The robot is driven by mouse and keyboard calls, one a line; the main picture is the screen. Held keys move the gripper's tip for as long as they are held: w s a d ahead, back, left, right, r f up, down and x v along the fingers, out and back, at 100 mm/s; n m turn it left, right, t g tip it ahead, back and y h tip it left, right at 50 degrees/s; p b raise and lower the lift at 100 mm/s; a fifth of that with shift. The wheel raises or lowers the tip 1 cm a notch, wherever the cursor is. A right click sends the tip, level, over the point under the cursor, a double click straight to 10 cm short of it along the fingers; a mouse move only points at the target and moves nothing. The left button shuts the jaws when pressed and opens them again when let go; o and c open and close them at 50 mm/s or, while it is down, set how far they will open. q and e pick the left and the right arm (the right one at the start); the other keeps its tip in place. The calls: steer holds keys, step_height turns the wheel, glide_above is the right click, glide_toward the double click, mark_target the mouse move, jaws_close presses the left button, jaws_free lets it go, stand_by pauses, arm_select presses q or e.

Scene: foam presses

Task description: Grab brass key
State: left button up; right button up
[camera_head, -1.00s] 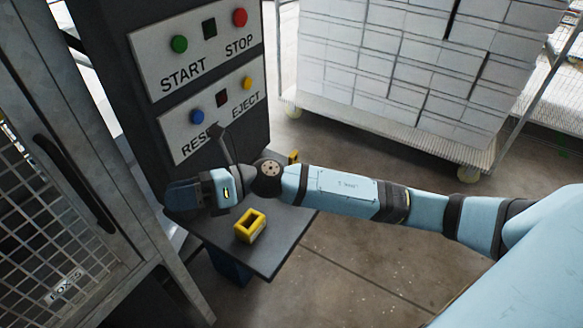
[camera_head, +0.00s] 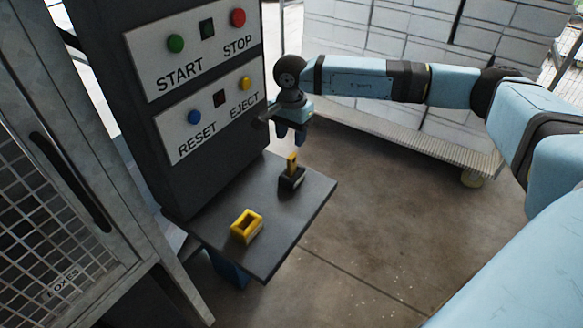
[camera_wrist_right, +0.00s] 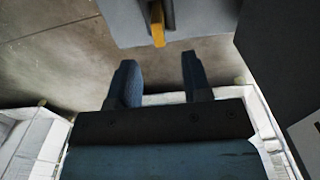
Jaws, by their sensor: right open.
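The brass key (camera_head: 292,164) is a yellow upright piece standing in a small black holder (camera_head: 291,180) on the dark shelf (camera_head: 300,212) below the control panel. In the right wrist view the key (camera_wrist_right: 157,24) shows just beyond the fingertips, near the gap between them. My right gripper (camera_head: 292,138) is above and slightly behind the key, pointing down. Its two fingers (camera_wrist_right: 158,72) are apart with nothing between them. My left gripper is in neither view.
A yellow open-topped block (camera_head: 246,226) sits at the shelf's front left. The panel has START, STOP, RESET and EJECT buttons (camera_head: 209,115). A mesh cabinet (camera_head: 60,200) stands at left. A cart of white boxes (camera_head: 400,40) is behind my right arm. Open floor lies right of the shelf.

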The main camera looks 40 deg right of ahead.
mark_target(292, 164)
step_height(292, 164, down, 5)
steer(key=shift+r, duration=0.15)
steer(key=shift+s+f+p, duration=0.1)
steer(key=shift+f+p, duration=0.95)
steer(key=shift+f, duration=1.65)
jaws_close()
